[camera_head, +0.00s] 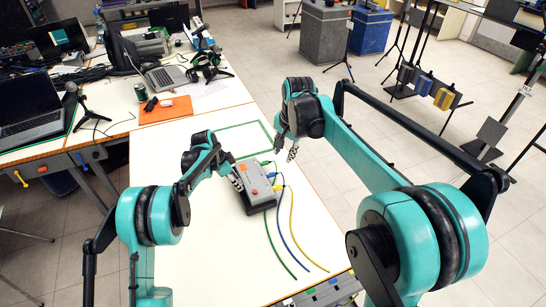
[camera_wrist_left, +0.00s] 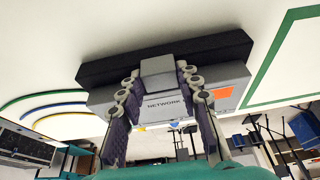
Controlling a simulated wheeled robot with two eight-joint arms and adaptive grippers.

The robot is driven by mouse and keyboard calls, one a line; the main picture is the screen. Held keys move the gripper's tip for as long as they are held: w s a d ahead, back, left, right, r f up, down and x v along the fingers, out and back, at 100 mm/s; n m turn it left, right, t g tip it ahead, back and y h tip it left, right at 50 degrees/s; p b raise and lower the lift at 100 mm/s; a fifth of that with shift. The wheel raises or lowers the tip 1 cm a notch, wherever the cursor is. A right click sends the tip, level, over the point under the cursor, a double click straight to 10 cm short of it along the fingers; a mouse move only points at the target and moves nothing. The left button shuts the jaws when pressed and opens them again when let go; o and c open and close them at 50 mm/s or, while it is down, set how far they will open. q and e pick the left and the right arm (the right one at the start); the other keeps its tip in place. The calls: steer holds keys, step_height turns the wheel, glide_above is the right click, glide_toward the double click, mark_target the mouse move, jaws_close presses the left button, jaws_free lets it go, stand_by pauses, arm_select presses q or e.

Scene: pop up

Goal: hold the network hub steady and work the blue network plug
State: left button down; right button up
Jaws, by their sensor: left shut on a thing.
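The grey network hub (camera_head: 257,179) with an orange top patch lies on a dark base on the white table. My left gripper (camera_head: 238,179) is shut on a raised grey part of the hub; the wrist view shows its fingers (camera_wrist_left: 160,92) on both sides of the "NETWORK" label. The blue cable (camera_head: 290,237) runs towards the table's front. My right gripper (camera_head: 287,146) is open and empty, above and right of the hub.
Green (camera_head: 275,247) and yellow (camera_head: 297,229) cables lie beside the blue one. A green outlined rectangle (camera_head: 243,126) marks the table behind the hub. An orange mat (camera_head: 166,109), laptops and a tripod stand on the tables at left. The table left of the cables is clear.

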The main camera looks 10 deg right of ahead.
steer(key=w+f+m+g, duration=0.1)
steer(key=w+f+m, duration=0.1)
steer(key=w+f, duration=0.2)
steer(key=w+f+m+g, duration=0.1)
steer(key=w+f+m, duration=0.1)
steer(key=w+f, duration=0.2)
steer(key=w+a+f+m, duration=0.1)
steer(key=w+f, duration=0.3)
steer(key=f, duration=0.1)
steer(key=shift+w+f+m+g, duration=0.2)
steer(key=shift+m+g, duration=0.2)
steer(key=shift+w+f+y, duration=0.1)
steer(key=shift+f+y, duration=0.2)
steer(key=shift+f, duration=0.25)
steer(key=f, duration=0.7)
steer(key=shift+a+f, duration=0.35)
jaws_close()
steer(key=shift+d, duration=0.15)
steer(key=shift+w+d, duration=0.25)
steer(key=shift+d, duration=1)
steer(key=shift+w+d, duration=0.2)
steer(key=shift+d, duration=1.05)
